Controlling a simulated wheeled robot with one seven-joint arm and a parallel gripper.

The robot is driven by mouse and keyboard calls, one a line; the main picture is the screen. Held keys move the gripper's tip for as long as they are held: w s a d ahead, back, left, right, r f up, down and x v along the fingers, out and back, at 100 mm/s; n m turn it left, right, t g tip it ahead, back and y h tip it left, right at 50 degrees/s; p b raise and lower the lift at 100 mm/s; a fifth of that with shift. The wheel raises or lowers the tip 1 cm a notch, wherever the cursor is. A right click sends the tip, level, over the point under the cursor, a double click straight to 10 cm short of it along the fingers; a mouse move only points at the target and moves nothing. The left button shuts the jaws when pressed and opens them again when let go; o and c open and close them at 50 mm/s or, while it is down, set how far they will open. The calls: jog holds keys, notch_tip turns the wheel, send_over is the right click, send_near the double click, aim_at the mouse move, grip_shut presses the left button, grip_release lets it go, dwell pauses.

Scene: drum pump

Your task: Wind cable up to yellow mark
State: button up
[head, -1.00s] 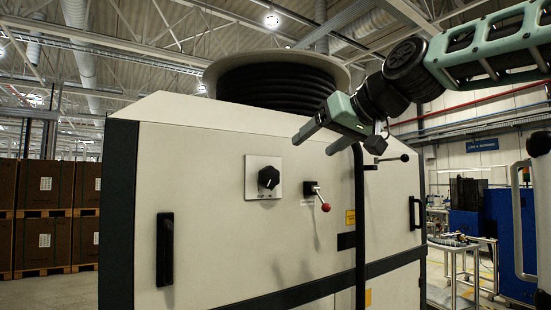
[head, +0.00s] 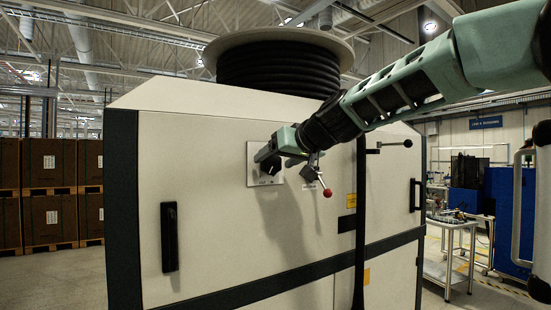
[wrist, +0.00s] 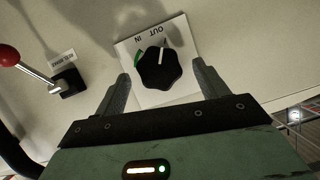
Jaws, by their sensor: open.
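A black rotary knob (wrist: 160,72) sits on a white plate (wrist: 185,88) marked IN and OUT. Its white pointer line is toward the OUT label, and a green mark shows beside the knob near IN. My gripper (head: 275,161) is at the plate, open. In the wrist view its fingers stand on either side of the knob, apparently apart from it. The dark cable is wound on the drum (head: 280,72) on top of the cabinet. A dark cable length (head: 360,225) hangs down the cabinet front. I cannot make out a yellow mark on the cable.
A lever with a red ball (head: 327,193) is just right of the plate; it also shows in the wrist view (wrist: 10,56). Yellow labels (head: 351,200) are on the cabinet (head: 210,230). A black handle (head: 169,237) is left. Another lever (head: 394,144) sticks out at the right.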

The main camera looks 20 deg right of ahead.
jog(key=shift+w+a+f, duration=0.2)
jog(key=shift+w, duration=0.35)
jog(key=c, duration=1)
jog(key=shift+f+b, duration=0.15)
jog(key=shift+b, duration=0.45)
